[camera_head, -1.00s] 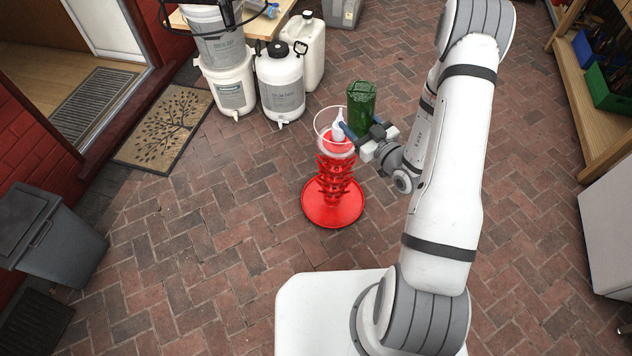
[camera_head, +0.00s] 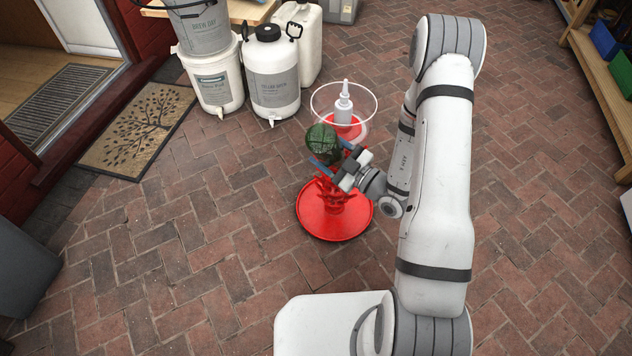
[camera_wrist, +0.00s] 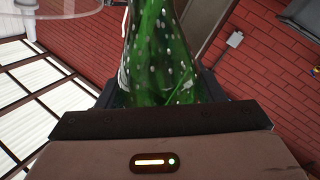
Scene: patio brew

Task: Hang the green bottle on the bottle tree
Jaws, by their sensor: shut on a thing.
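The green bottle (camera_head: 321,140) is held by my gripper (camera_head: 334,166), which is shut on it. In the head view its round end faces up towards the camera. Its green, droplet-flecked glass (camera_wrist: 158,55) fills the middle of the wrist view, between the fingers. The red bottle tree (camera_head: 325,222) stands on the paving on a round red base, with several pegs on its column. The bottle and gripper overlap the upper tree in the picture. I cannot tell whether the bottle touches a peg; its lower end is hidden.
A clear bowl (camera_head: 366,112) with a white nozzle bottle (camera_head: 344,103) tops the tree, close behind the green bottle. White containers (camera_head: 272,78) stand at the back left, near a doormat (camera_head: 135,130). Shelving (camera_head: 600,90) is at the right. The paving around the tree is open.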

